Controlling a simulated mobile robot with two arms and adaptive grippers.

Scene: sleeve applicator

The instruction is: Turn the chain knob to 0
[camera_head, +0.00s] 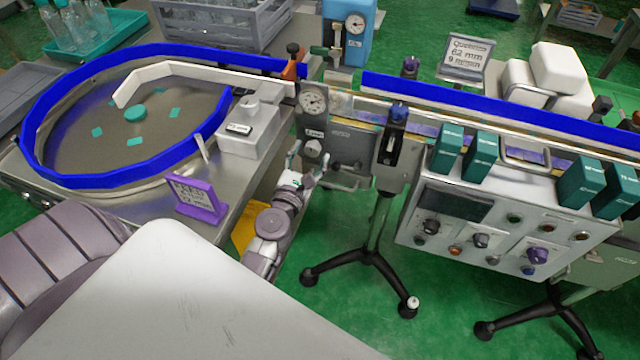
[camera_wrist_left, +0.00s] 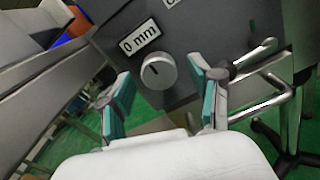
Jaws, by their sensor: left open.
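A round grey knob (camera_wrist_left: 158,72) sits on a dark grey box face in the left wrist view. A short dark mark on the knob points up toward that label. No "chain" lettering is readable. My left gripper (camera_head: 308,165) is open in front of it. In the left wrist view its teal-padded fingers (camera_wrist_left: 161,80) stand either side of the knob, apparently not touching it. My right gripper is not in view.
A control panel (camera_head: 478,259) with several knobs and buttons is to the right. A black tripod stand (camera_head: 372,245) is close to the right of my left gripper. A round feed table with a blue rim (camera_head: 40,165) and a grey box (camera_head: 245,136) are to the left.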

